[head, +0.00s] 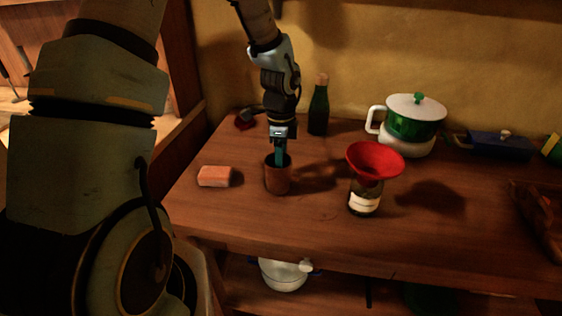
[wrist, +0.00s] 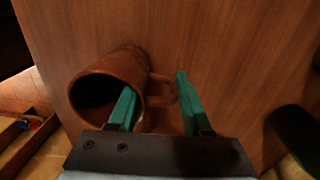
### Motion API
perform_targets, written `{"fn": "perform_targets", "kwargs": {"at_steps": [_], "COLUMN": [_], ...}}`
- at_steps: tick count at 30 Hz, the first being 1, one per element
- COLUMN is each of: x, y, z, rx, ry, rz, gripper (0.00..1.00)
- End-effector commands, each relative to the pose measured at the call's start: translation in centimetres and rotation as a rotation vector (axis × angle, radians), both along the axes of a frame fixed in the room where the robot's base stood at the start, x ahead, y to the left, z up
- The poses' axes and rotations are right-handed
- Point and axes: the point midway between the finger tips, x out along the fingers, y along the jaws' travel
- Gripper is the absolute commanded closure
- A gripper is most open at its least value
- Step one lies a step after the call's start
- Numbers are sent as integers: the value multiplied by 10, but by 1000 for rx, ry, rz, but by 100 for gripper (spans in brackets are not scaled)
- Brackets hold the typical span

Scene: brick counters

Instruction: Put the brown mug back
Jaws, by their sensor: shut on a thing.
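The brown mug (head: 278,180) is upright near the left part of the wooden counter, and I cannot tell if its base touches the wood. My gripper (head: 281,157) points down at it from above. In the wrist view the mug (wrist: 128,65) is left of centre with its handle (wrist: 162,88) towards the right. One green finger of my gripper (wrist: 155,100) reaches over the rim into the mug's mouth, and the other is outside beside the handle. The gripper is shut on the mug, with its wall and handle between the fingers.
An orange block (head: 214,176) lies close to the mug's left. A dark bottle (head: 318,110) stands behind, and a jar with a red funnel (head: 374,160) stands to the right. A green-and-white pot (head: 412,122) is further back. The counter's front (head: 300,225) is clear.

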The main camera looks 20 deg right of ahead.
Motion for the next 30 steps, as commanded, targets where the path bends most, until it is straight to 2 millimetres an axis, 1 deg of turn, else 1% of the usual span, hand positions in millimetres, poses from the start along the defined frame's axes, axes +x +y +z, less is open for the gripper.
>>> {"fn": "perform_targets", "kwargs": {"at_steps": [19,20,28,30], "x": [0,0,0,0], "y": [0,0,0,0], "z": [-13,-12,-12,-12], "rx": [0,0,0,0], "ry": [-1,-1,0,0], "rz": [-1,0,0,0], "gripper": [100,48,17,16]}}
